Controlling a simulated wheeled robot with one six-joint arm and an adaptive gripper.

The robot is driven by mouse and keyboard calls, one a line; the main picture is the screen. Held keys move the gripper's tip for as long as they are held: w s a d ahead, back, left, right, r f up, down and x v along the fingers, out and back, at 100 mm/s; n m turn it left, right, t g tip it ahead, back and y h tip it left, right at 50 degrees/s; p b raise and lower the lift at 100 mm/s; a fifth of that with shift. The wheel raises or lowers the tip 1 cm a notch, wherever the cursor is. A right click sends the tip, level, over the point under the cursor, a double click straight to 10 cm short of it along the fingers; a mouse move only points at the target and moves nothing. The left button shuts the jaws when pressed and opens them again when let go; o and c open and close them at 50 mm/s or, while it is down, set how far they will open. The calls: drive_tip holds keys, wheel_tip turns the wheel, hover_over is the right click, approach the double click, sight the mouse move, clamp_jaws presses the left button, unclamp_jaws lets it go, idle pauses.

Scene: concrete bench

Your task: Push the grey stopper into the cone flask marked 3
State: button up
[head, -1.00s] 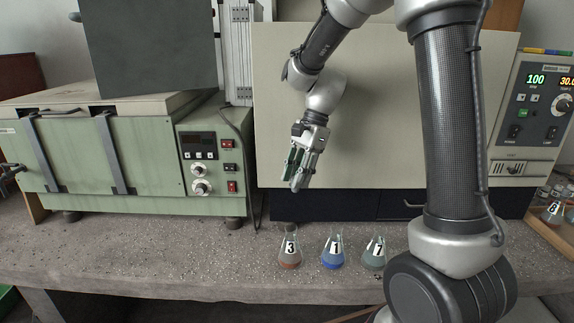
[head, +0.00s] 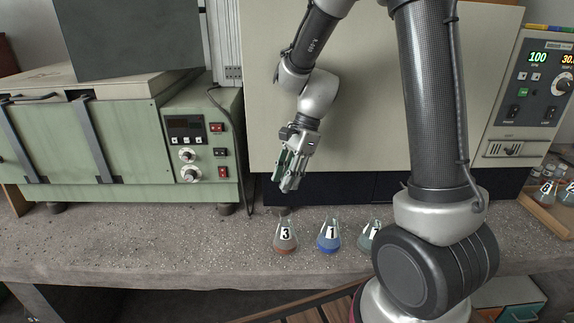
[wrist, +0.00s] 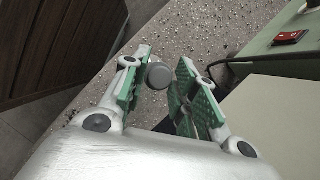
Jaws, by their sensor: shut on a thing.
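The cone flask marked 3 (head: 285,240) stands upright on the bench, with reddish-brown contents low inside. It is the leftmost of the row of flasks. My gripper (head: 286,186) is above and slightly behind it, fingers slanting down. In the wrist view, the grey stopper (wrist: 159,75) shows as a round grey end between the green-padded fingertips, and my gripper (wrist: 165,78) is shut on it. In the head view the fingers hide most of it. A small dark grey thing (head: 284,211) shows at or just behind the mouth of flask 3; I cannot tell which.
The blue flask marked 1 (head: 328,238) stands close to the right, then a flask marked 7 (head: 369,238), partly behind my arm. A green oven (head: 190,140) is at left, a big pale cabinet (head: 360,130) behind. A wooden tray (head: 552,208) holds flasks at far right. Bench left is clear.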

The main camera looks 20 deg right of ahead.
drive_tip(key=shift+f, duration=2.95)
drive_tip(key=shift+f, duration=0.25)
drive_tip(key=shift+f, duration=0.85)
drive_tip(key=shift+f, duration=0.2)
drive_tip(key=shift+f, duration=0.25)
drive_tip(key=o, duration=1.4)
drive_tip(key=shift+c, duration=0.2)
